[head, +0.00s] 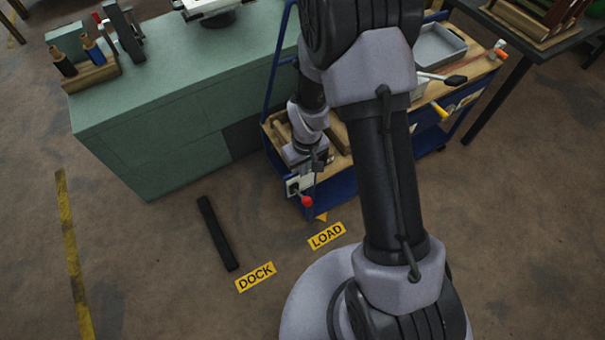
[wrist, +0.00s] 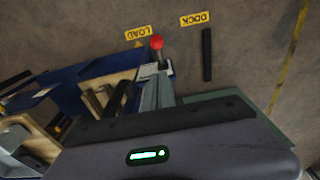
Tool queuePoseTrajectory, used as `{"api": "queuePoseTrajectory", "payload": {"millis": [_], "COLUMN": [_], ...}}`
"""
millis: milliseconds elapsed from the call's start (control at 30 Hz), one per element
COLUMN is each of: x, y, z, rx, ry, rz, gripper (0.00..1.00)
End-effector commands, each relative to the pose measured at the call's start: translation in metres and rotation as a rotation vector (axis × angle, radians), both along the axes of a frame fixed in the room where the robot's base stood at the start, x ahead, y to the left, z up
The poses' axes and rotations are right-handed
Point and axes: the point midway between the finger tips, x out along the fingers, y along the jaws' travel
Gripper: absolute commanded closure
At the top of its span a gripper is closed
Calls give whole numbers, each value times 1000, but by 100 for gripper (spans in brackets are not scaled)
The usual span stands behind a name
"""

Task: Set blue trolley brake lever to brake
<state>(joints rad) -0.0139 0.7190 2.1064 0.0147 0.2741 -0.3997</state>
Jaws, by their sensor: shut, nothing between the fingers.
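The blue trolley (head: 430,140) stands beside the green cabinet, partly hidden behind my arm. Its brake lever shows as a red knob (head: 306,201) by a pale plate (head: 291,186) at the trolley's near left corner. In the wrist view the red knob (wrist: 156,42) shows just beyond the fingertips. My gripper (head: 318,168) is shut and empty, just above the knob in the head view. The gripper (wrist: 155,75) also shows in the wrist view. Contact with the lever cannot be told. The lever's shaft and any brake marking are too small or hidden to read.
A green cabinet (head: 160,130) stands left of the trolley. Yellow LOAD (head: 326,235) and DOCK (head: 256,276) labels and a black bar (head: 217,233) lie on the floor. A grey tray (head: 438,46) sits on the trolley. The floor in front is mostly clear.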

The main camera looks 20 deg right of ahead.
Motion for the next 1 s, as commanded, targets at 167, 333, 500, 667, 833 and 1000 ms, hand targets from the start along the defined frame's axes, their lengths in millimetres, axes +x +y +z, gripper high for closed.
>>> {"api": "queuePoseTrajectory", "payload": {"millis": [167,333,500,667,833,1000], "x": [0,0,2,5,3,-7], "y": [0,0,1,2,1,-2], "z": [0,-8,-42,-78,-113,-133], "rx": [0,1,0,0,0,1], "ry": [0,2,4,3,3,1], "rz": [-1,-2,-2,-2,-3,-3], "gripper": [100,100,100,100,100,100]}}
